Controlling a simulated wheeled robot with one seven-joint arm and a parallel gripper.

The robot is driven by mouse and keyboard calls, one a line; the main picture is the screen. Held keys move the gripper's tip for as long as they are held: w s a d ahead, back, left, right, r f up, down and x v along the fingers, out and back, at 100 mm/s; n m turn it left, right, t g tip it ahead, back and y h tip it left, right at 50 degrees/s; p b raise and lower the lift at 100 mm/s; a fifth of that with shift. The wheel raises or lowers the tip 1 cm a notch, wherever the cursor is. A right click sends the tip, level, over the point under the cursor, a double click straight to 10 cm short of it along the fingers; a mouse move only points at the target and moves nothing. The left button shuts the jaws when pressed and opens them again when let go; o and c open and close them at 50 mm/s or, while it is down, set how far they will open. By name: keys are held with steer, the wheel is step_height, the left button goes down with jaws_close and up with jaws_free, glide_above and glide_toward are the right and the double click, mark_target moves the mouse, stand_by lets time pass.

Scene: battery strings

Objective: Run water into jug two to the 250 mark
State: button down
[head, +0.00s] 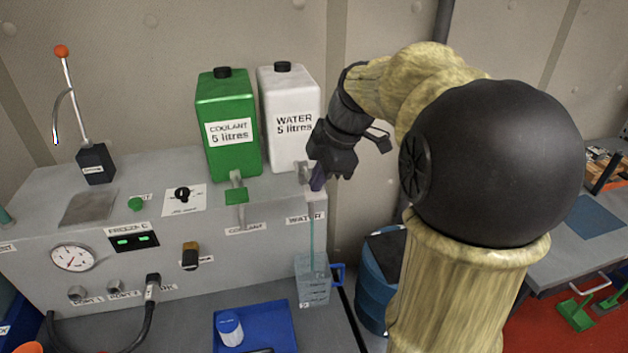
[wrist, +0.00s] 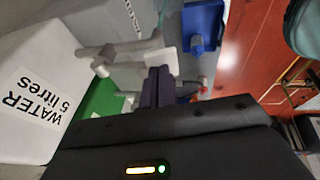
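The jug (head: 313,284), clear with a blue handle and dark marks, stands upright under the water tap (head: 303,172). A thin bluish stream (head: 312,238) runs down from the tap into it. The jug looks bluish, but the water level against the marks is too small to read, and so is its number. My gripper (head: 318,178) is at the water tap. In the wrist view its dark purple fingers (wrist: 158,87) are close together at the white tap lever (wrist: 160,58), seemingly shut on it; the lever is mostly hidden between them.
The white water tank (head: 292,122) and the green coolant tank (head: 228,125) stand behind the taps. The coolant tap (head: 236,194) has no stream. A blue tray (head: 280,325) with a white and blue container lies left of the jug. A blue drum (head: 378,290) stands right.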

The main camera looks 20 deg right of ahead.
mark_target(319, 195)
steer(key=shift+s+a+f+t+b, duration=0.15)
steer(key=shift+f+t+b, duration=0.3)
steer(key=shift+b, duration=0.75)
steer(key=shift+s+d+f+t+b, duration=0.1)
steer(key=shift+f+t+b, duration=0.15)
steer(key=shift+f+b, duration=0.6)
steer(key=shift+s+a+f+b, duration=0.1)
steer(key=shift+s+f+b, duration=0.05)
steer(key=shift+b, duration=1.05)
steer(key=shift+s+f, duration=0.15)
steer(key=shift+s, duration=0.05)
stand_by(0.7)
steer(key=shift+r, duration=0.45)
steer(key=r, duration=0.1)
steer(key=s+r+p, duration=0.1)
steer(key=r+p, duration=0.1)
steer(key=r, duration=0.1)
steer(key=shift+s, duration=0.25)
steer(key=s+v, duration=0.1)
steer(key=v, duration=0.8)
steer(key=shift+b, duration=0.45)
